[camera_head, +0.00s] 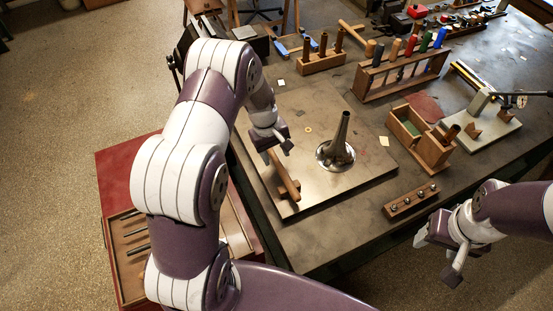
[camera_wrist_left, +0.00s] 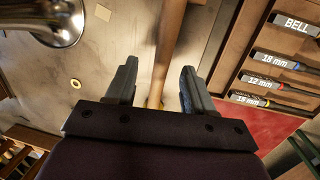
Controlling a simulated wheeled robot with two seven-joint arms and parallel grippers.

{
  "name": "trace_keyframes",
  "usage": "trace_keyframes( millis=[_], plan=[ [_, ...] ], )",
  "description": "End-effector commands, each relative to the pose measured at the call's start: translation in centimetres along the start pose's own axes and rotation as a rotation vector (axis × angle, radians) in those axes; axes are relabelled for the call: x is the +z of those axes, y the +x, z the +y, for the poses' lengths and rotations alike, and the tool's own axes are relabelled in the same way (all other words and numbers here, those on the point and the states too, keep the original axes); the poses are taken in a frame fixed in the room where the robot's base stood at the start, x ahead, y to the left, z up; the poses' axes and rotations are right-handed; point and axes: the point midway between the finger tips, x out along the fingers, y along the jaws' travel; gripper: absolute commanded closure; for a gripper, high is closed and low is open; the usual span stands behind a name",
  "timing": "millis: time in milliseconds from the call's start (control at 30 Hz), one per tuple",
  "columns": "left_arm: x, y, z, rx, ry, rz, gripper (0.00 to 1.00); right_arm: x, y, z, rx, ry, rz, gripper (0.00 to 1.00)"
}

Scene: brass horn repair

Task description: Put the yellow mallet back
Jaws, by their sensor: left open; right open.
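A wooden mallet (camera_head: 283,174) lies on the metal plate, left of the brass horn bell; its head is at the near end of the handle. My left gripper (camera_head: 279,150) is open just above the far part of the handle. In the left wrist view, the handle (camera_wrist_left: 168,50) runs between the two open fingers (camera_wrist_left: 157,88), and the fingers do not close on it. The mallet head is hidden in that view. My right gripper (camera_head: 447,258) is open and empty past the table's near right edge.
The horn bell (camera_head: 337,152) stands on the plate (camera_head: 350,184). A rack with coloured handles (camera_head: 375,82) and wooden boxes (camera_head: 432,150) stand beyond it. A second wooden mallet (camera_head: 352,33) lies at the back.

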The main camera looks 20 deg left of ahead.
Motion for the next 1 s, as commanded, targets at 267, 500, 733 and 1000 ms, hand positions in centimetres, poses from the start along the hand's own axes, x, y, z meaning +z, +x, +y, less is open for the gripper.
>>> trace_keyframes(
  millis=[267, 500, 733, 1000],
  plan=[
    [-0.1, -6.3, 0.0, 0.002, 0.000, 0.004, 0.47, 0.3, 2.1, 0.0, 0.000, 0.000, 0.000, 0.39],
    [0.5, -9.1, -0.1, -0.004, 0.024, 0.006, 0.47, 0.3, 2.5, 0.0, 0.000, 0.000, 0.000, 0.39],
    [8.4, -11.3, -2.6, -0.073, 0.437, 0.081, 0.47, 0.3, 2.4, 0.0, 0.000, 0.000, 0.000, 0.39],
    [15.7, -11.8, -7.2, -0.121, 0.839, 0.134, 0.47, 0.3, 2.4, 0.0, 0.000, 0.000, 0.000, 0.39]
  ],
)
